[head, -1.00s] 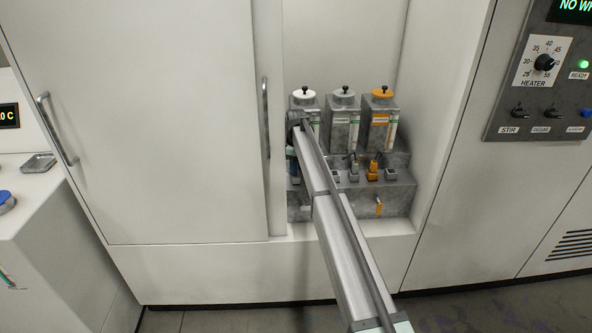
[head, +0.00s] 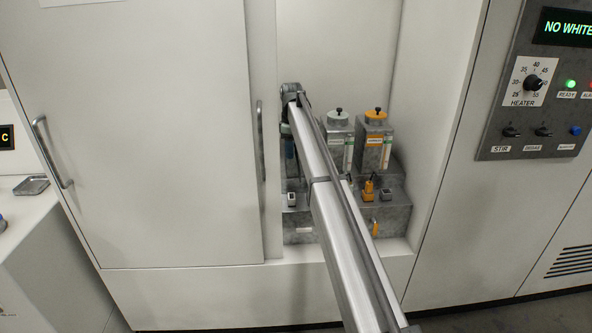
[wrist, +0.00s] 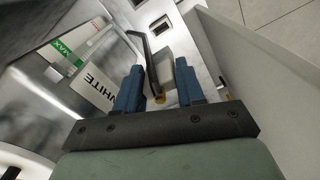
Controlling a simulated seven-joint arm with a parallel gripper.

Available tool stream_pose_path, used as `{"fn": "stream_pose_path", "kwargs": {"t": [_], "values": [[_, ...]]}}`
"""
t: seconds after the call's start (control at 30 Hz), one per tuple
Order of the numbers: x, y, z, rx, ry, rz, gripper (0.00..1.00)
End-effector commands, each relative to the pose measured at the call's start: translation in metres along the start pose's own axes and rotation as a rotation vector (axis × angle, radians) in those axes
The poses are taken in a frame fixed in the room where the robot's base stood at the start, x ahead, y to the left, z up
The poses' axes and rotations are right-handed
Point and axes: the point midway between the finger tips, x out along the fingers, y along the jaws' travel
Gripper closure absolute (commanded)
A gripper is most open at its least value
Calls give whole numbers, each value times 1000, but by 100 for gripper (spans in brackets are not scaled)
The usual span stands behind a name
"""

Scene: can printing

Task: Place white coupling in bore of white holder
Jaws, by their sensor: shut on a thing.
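My gripper (head: 290,150) is in front of the white station at the left of the alcove. In the wrist view its two blue fingers (wrist: 159,72) sit around a dark curved hose (wrist: 139,46). The gripper is shut on the white coupling, but the coupling's body is mostly hidden between the fingers. The white holder (head: 291,199) is a small block with a dark opening, below my gripper in the head view. A pale block with a dark opening, likely this holder (wrist: 161,24), lies beyond the fingers in the wrist view, apart from them.
The tank labelled WHITE (wrist: 90,88) is close on the left in the wrist view. The grey-lidded tank (head: 338,140), orange-lidded tank (head: 374,143), orange coupling (head: 368,190) and another holder (head: 386,196) stand to the right. A cabinet wall (head: 268,200) borders the alcove at left.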

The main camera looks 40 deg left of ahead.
Motion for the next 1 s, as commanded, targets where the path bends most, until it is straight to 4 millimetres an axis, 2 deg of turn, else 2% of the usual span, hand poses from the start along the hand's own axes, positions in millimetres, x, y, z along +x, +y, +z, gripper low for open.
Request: {"fn": "stream_pose_path", "kwargs": {"t": [0.23,0.37,0.47,0.9,1.0], "values": [[-7,18,43,3,0,0,96],[0,26,65,3,0,-1,96],[15,27,70,0,-1,-2,96],[107,28,69,1,-1,-1,96],[122,28,69,1,-1,-1,96]]}}
